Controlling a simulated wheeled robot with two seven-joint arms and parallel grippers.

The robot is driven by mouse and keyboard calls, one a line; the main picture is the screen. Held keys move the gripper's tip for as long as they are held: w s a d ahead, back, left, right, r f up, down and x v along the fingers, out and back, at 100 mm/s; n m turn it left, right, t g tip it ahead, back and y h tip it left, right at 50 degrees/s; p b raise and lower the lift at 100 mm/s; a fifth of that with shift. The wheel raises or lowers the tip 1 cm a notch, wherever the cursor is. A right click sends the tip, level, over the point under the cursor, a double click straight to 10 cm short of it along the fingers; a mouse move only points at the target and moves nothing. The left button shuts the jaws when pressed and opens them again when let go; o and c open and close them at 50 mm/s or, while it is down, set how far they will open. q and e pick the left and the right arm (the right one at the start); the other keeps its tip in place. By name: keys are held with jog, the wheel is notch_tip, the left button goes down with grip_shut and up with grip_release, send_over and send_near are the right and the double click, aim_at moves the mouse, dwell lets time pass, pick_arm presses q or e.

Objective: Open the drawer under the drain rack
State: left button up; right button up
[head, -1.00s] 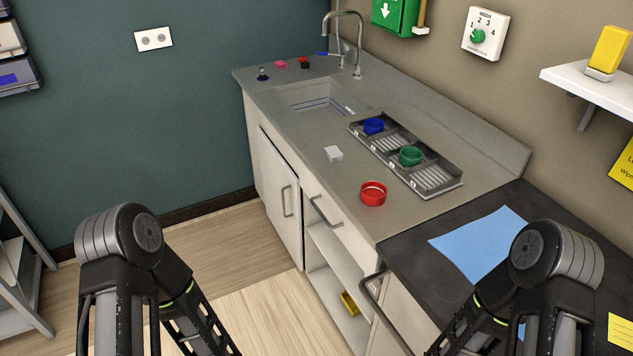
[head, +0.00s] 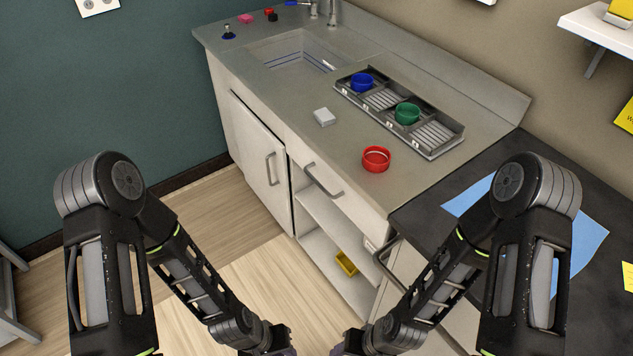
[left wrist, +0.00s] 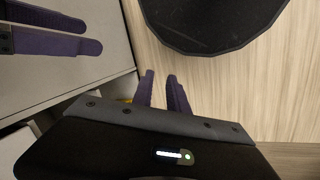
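The drain rack (head: 448,148) is a grey compartmented tray on the counter, with a blue cup (head: 362,82) and a green cup (head: 407,113) in it. Below the counter edge, a white drawer front (head: 350,190) with a grey bar handle (head: 322,182) sits flush and closed, above an open shelf. Both my arms reach down to the bottom of the head view, where the grippers are mostly cut off, away from the handle. In the left wrist view my left gripper (left wrist: 162,90) has purple fingers apart and empty. My right gripper (left wrist: 60,32) also shows there, fingers apart.
A red cup (head: 376,159) and a white block (head: 324,117) stand on the counter near its front edge. A cabinet door (head: 258,150) is left of the drawer. A yellow bin (head: 346,263) sits on the low shelf. A dark bench (head: 415,215) adjoins at right.

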pick_arm(q)
jog(key=w+f+n+b, duration=0.1)
jog(key=w+f+b, duration=0.1)
jog(key=w+f, duration=0.15)
pick_arm(e)
jog(key=o, duration=0.3)
notch_tip(320, 180, down, 3)
jog(key=shift+r, duration=0.15)
pick_arm(q)
jog(key=n+t+h+b, duration=0.4)
jog(key=t+h+b, duration=0.5)
send_near(317, 182)
jog(key=x, duration=0.2)
jog(key=shift+w+d+f, duration=0.1)
jog(key=shift+w, duration=0.25)
pick_arm(e)
notch_tip(317, 182, down, 8)
jog(key=shift+w, duration=0.35)
jog(key=shift+a, duration=0.1)
pick_arm(q)
jog(key=x, duration=0.4)
jog(key=p+x, duration=0.1)
jog(key=x, duration=0.2)
jog(key=shift+w+d+f, duration=0.2)
jog(key=shift+d+f, duration=0.1)
pick_arm(e)
jog(key=shift+r, duration=0.35)
